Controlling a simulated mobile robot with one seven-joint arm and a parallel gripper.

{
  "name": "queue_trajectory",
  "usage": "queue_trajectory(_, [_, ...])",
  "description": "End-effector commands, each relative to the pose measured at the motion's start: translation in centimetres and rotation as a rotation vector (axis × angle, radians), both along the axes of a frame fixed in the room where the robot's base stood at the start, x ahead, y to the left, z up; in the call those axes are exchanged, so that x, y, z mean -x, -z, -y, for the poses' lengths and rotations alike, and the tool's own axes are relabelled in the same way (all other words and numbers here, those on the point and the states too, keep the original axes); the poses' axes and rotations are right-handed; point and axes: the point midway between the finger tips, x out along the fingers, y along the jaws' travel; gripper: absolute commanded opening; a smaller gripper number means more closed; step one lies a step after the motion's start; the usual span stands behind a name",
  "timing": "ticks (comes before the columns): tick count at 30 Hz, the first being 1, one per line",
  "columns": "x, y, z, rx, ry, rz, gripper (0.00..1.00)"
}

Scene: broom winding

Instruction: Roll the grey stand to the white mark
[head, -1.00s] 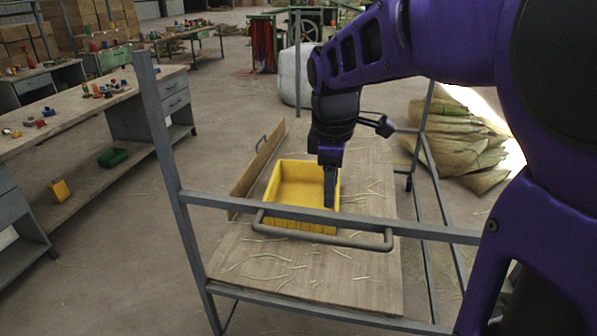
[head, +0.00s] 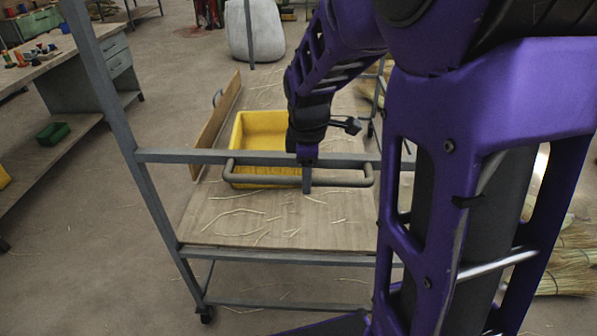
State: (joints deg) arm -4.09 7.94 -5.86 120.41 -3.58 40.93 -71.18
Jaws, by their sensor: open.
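The grey stand (head: 159,203) is a metal frame on casters with a wooden shelf, standing upright in front of me. A grey tubular handle (head: 262,180) runs along its near rail. My gripper (head: 307,188) points down at the middle of this handle, its jaws overlapping the bar in view. It is open; only one narrow edge of the jaws shows, so I cannot tell if the bar lies between them. My arm hides the stand's right side. I cannot make out the white mark.
A yellow bin (head: 262,125) and loose straws lie on the shelf, with a wooden board (head: 217,120) along its left edge. A workbench (head: 75,85) stands at left, a pale wrapped bale (head: 255,32) behind, straw bundles (head: 568,262) at right.

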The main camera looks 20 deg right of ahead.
Motion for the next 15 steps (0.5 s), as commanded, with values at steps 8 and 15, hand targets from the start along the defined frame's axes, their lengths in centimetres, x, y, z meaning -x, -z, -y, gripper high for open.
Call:
queue_trajectory(8, [0.04, 0.15, 0.09, 0.000, 0.001, 0.000, 0.57])
queue_trajectory(15, [0.03, 0.15, 0.07, 0.000, 0.001, 0.000, 0.23])
